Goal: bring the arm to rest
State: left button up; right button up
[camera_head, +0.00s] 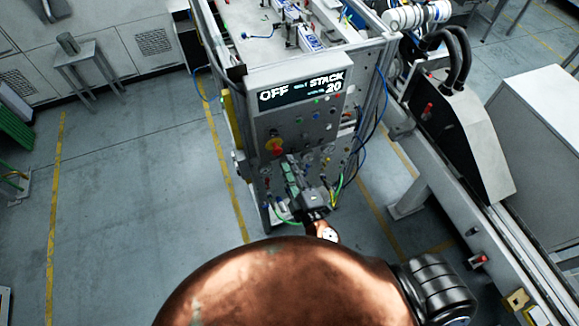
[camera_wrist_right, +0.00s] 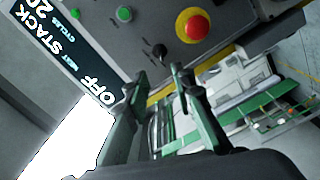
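My right gripper (camera_head: 290,178) is in front of the lower part of the machine's control panel in the head view. In the right wrist view its two fingers (camera_wrist_right: 160,88) stand apart with nothing held between them. It is open and appears clear of the panel. My copper-coloured arm link fills the bottom of the head view and hides the floor there. My left gripper is not in view.
The control panel's display (camera_head: 301,90) reads OFF and STACK 20. A red emergency button (camera_wrist_right: 193,25) on a yellow base is near the fingers. Cables hang beside the panel. A rail (camera_head: 470,220) stands right; open floor (camera_head: 140,200) lies left.

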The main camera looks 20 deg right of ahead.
jog(key=shift+s, duration=0.25)
dwell(0.3)
notch_tip(320, 180, down, 29)
jog(key=d+m+g+b, duration=0.2)
jog(key=g+b, duration=0.3)
jog(key=b, duration=0.1)
jog(key=s+d+f+m+g+b, duration=0.1)
jog(key=s+d+f+g+b, duration=0.15)
jog(key=f, duration=0.95)
jog(key=s+d+f+m+g+b, duration=0.15)
jog(key=s+f, duration=0.25)
jog(key=f, duration=0.8)
jog(key=s+d+f+m+g+b, duration=0.2)
jog(key=s+d+f+b, duration=0.1)
jog(key=s+f, duration=0.75)
jog(key=s+d+f+m+g+b, duration=0.3)
jog(key=s+f, duration=0.4)
jog(key=f, duration=0.6)
jog(key=s+d+f+m+g+b, duration=0.1)
jog(key=s+d+f+b, duration=0.1)
jog(key=s+f, duration=0.4)
jog(key=s+d+f+m+g+b, duration=0.2)
jog(key=s+f, duration=0.4)
jog(key=s, duration=0.7)
jog(key=shift+d+f+h+b, duration=0.4)
jog(key=shift+d+b, duration=0.1)
jog(key=shift+b, duration=0.15)
